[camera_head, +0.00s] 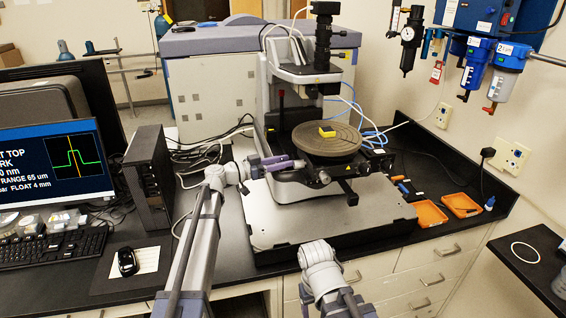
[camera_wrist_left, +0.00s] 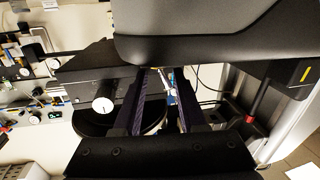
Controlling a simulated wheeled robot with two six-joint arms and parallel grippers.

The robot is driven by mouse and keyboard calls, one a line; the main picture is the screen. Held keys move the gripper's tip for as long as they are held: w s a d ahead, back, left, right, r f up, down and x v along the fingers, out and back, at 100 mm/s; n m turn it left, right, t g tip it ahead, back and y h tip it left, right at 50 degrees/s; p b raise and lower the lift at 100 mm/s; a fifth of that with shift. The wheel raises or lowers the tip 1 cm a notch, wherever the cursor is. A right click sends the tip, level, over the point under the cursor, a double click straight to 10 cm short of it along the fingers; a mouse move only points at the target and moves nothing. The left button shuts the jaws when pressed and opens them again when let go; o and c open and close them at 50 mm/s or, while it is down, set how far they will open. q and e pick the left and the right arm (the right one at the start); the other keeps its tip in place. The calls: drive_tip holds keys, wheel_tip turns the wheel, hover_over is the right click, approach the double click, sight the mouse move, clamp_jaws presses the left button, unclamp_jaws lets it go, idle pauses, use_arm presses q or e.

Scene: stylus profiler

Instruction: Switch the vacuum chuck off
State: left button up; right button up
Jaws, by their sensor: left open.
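The stylus profiler stands on the bench with its round grey chuck (camera_head: 322,146) under the measuring head. A small yellow block (camera_head: 327,132) lies on the chuck. My left gripper (camera_head: 297,163) is at the left front side of the chuck, its purple fingers pointing right. In the left wrist view its two dark fingers (camera_wrist_left: 161,75) are apart, with nothing clearly held. I cannot make out the vacuum switch. My right arm shows at the bottom, without its gripper.
The profiler's base plate (camera_head: 280,229) has free room at its front left. Orange trays (camera_head: 430,213) and small items lie at the right. Blue tubes run behind the chuck.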

use_arm(q)
drive_tip(key=v, duration=0.7)
drive_tip(key=shift+s+a, duration=0.2)
drive_tip(key=shift+a, duration=0.15)
